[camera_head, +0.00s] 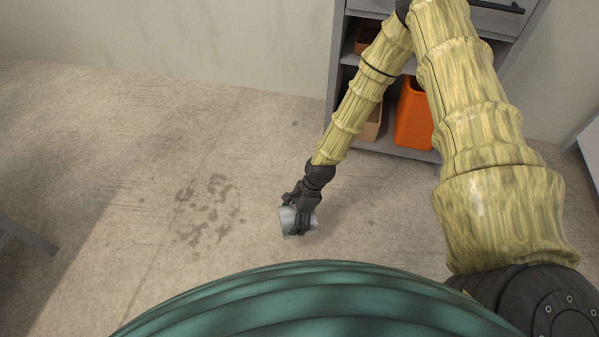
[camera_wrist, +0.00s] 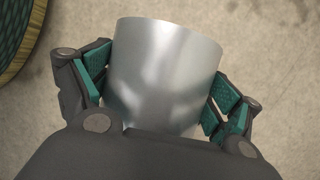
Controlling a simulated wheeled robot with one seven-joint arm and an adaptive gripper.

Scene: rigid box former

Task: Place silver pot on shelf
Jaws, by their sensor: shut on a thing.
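The silver pot (camera_head: 289,221) is a small smooth metal cylinder, seen in the head view near the middle, low over or at the floor; I cannot tell whether it touches the floor. My gripper (camera_head: 299,222) points down and is shut on the pot. In the wrist view the pot (camera_wrist: 165,75) fills the space between the two teal-padded fingers of my gripper (camera_wrist: 163,100). Its lower part is hidden behind the gripper body. The grey shelf unit (camera_head: 385,150) stands at the upper right, partly hidden by my arm.
An orange bin (camera_head: 412,115) and a tan box (camera_head: 371,124) stand on the lower shelf. A smaller brown box (camera_head: 367,40) sits on the shelf above. Grey furniture edges show at far left (camera_head: 25,234) and far right (camera_head: 589,150). The stained floor (camera_head: 130,160) to the left is clear.

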